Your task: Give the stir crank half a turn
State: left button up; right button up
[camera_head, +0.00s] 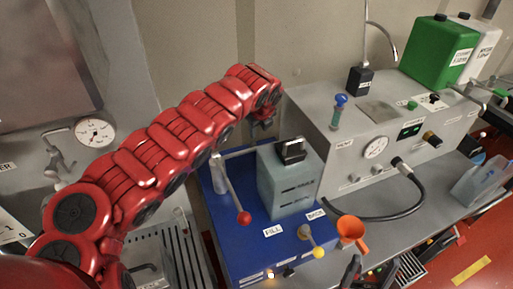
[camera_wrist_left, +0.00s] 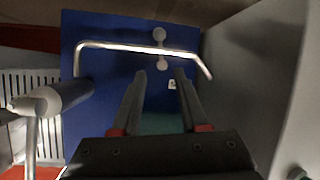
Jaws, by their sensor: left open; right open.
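No part in view is labelled as the stir crank. A lever with a red ball (camera_head: 244,217) leans from a grey post (camera_head: 218,172) on the blue box (camera_head: 232,258); a second, short lever has a yellow ball (camera_head: 318,252). A thin bent metal rod (camera_wrist_left: 140,47) crosses the blue surface in the left wrist view, beyond my fingertips. My left gripper (camera_head: 264,122) (camera_wrist_left: 160,76) is open and empty, above the back of the box; its fingers are mostly hidden in the head view. My right gripper (camera_head: 370,271) is open at the bottom edge, partly cut off.
A pale translucent tank (camera_head: 287,185) with a black cap stands on the blue box. An orange funnel (camera_head: 351,231) is to its right. A grey machine (camera_head: 375,125) with a gauge and black hose stands behind. A grey wall panel (camera_wrist_left: 245,80) rises close right of my left fingers.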

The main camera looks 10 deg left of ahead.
pick_arm(q)
jog(key=b+x, duration=0.3)
jog(key=x, duration=0.7)
jog(key=shift+s+d+f, duration=0.1)
jog(key=shift+d+f, duration=0.05)
jog(key=shift+d, duration=0.05)
jog(key=x, duration=0.3)
jog(key=shift+f, duration=0.1)
jog(key=shift+w+f+b, duration=0.4)
jog(key=shift+w+f, duration=0.05)
jog(key=shift+f, duration=0.05)
jog(key=shift+w+a+f, duration=0.1)
jog(key=shift+a+f, duration=0.1)
jog(key=shift+f, duration=0.2)
jog(key=shift+w+a, duration=0.1)
jog(key=shift+a, duration=0.05)
grip_shut()
jog(key=shift+f, duration=0.1)
dwell(0.3)
